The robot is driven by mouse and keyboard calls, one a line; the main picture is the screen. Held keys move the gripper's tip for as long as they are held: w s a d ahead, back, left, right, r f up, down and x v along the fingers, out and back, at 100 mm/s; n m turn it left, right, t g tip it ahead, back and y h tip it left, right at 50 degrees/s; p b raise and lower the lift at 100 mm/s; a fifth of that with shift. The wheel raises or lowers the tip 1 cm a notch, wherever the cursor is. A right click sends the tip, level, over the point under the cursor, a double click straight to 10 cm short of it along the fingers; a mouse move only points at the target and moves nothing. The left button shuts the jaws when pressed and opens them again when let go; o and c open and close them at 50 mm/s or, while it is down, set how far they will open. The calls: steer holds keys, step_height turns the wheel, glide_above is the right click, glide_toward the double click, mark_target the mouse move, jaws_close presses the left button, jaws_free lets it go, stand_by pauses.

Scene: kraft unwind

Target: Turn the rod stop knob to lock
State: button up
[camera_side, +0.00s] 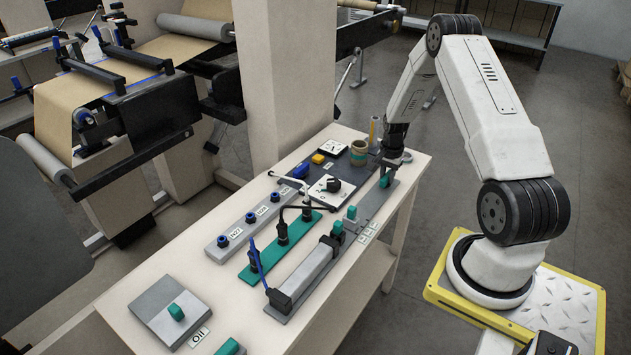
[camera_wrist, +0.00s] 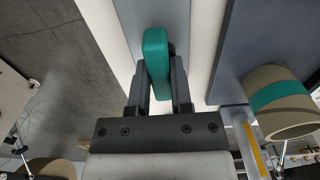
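A teal rod stop knob (camera_side: 385,181) stands on a grey plate (camera_side: 372,206) at the far right end of the bench. In the wrist view the knob (camera_wrist: 156,62) is an upright teal bar seen between my two fingers. My gripper (camera_side: 392,162) points down just above and behind the knob in the side view. Its fingers (camera_wrist: 160,78) are apart, one on each side of the knob in the wrist view. I cannot tell if they touch it. Lock markings on the plate cannot be made out.
A brown cup with a teal band (camera_side: 359,152) stands close left of my gripper. A dark panel with a black dial (camera_side: 331,184), a long grey cylinder (camera_side: 304,271) and several other teal knobs share the bench. The bench's right edge is near; floor lies beyond.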

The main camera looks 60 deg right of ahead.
jaws_close()
steer(key=shift+n, duration=0.4)
steer(key=n, duration=1.2)
steer(key=shift+n, duration=2.2)
